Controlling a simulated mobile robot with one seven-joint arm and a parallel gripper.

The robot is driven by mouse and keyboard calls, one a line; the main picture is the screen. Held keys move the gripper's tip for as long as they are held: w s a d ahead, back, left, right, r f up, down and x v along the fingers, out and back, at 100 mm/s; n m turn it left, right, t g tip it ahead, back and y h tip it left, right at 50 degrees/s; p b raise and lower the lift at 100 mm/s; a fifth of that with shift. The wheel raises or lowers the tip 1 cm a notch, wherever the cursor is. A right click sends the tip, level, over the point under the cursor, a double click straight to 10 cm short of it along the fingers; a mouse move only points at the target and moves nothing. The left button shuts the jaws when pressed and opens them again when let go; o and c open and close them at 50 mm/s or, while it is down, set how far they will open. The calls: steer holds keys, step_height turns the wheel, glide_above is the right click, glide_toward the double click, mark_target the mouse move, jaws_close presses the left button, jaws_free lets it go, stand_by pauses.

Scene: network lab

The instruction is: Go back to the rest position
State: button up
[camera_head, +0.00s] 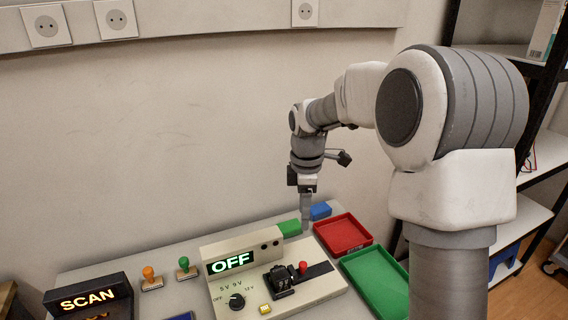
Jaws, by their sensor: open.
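My gripper (306,212) points down over the back of the table, just behind the cream control box and left of the red tray. Its fingers look small here, and nothing can be seen held between them. A green block (289,228) is just left of the fingertips and a blue block (320,211) just right of them. Whether the fingers touch either block cannot be told. My arm reaches in from the right and bends down at the wrist.
The control box (215,292) has a lit OFF display (231,262), a knob (237,301) and a red button (303,266). A red tray (343,234) and a green tray (378,284) lie at right. A SCAN sign (88,299) and two stamps stand left. Shelves (535,190) are right.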

steer(key=s+d+r+m+t+p, duration=0.1)
steer(key=s+r+m, duration=0.3)
steer(key=s, duration=0.4)
steer(key=s+d+r+m+t, duration=0.1)
steer(key=s+r+m+t, duration=0.1)
steer(key=s+r+m, duration=0.2)
steer(key=s+d+r+m+t+p, duration=0.1)
steer(key=s+r+m, duration=0.3)
steer(key=s+m, duration=0.5)
steer(key=s+t, duration=0.1)
steer(key=s, duration=0.4)
steer(key=shift+d+r+t+p, duration=0.3)
steer(key=shift+d+r, duration=0.05)
steer(key=shift+r, duration=0.05)
